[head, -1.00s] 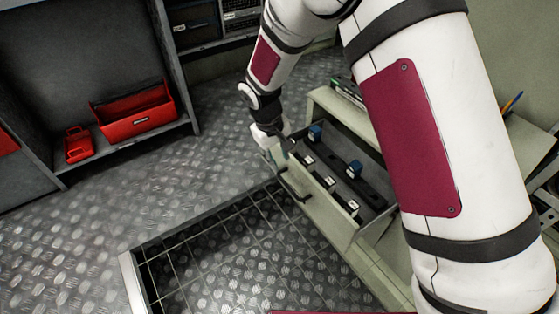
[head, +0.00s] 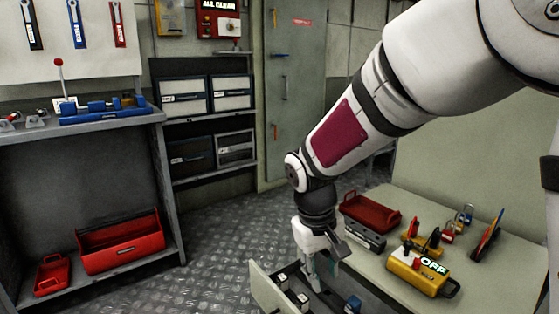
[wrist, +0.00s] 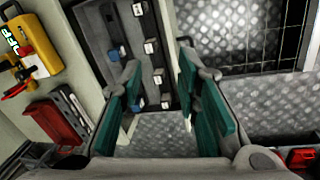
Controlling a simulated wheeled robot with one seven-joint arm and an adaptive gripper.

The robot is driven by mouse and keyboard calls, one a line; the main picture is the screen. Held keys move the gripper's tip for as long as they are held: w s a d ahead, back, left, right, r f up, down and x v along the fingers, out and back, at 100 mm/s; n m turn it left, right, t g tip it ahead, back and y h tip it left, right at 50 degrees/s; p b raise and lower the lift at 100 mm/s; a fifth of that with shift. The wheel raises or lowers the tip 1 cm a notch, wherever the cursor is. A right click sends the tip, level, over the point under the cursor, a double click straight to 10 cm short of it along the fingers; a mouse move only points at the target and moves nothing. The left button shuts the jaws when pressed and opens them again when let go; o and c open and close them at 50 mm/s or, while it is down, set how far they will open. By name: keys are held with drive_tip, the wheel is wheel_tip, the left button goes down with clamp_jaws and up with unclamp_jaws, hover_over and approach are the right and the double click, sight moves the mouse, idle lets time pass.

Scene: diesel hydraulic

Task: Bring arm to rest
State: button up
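My arm reaches down from the upper right in the head view, bent at the elbow. My gripper (head: 318,262) points down above an open drawer (head: 270,287), whose front lies to the left. In the wrist view the two green-padded fingers of my gripper (wrist: 157,105) are spread wide, with nothing between them. The drawer (wrist: 133,45) shows beyond the fingers, holding several small blue and white pieces. In the head view my arm hides part of the drawer.
A bench (head: 480,270) on the right carries a yellow OFF box (head: 415,275), a red tray (head: 370,212) and padlocks (head: 464,214). A left shelf holds red toolboxes (head: 122,243). The patterned floor (head: 215,265) between is clear.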

drive_tip(key=s+d+r+m, duration=0.1)
drive_tip(key=s+d+r, duration=0.35)
drive_tip(key=s, duration=0.25)
drive_tip(key=s+d+r+m, duration=0.2)
drive_tip(key=s+d+r, duration=0.25)
drive_tip(key=s, duration=0.35)
drive_tip(key=s+d+m+y, duration=0.1)
drive_tip(key=s+m+y, duration=0.1)
drive_tip(key=s, duration=1.4)
wheel_tip(320, 180, up, 34)
drive_tip(key=t+p, duration=0.3)
drive_tip(key=p, duration=2.8)
drive_tip(key=shift+d+f+n, duration=0.2)
drive_tip(key=shift+d+n, duration=0.1)
drive_tip(key=shift+d, duration=0.1)
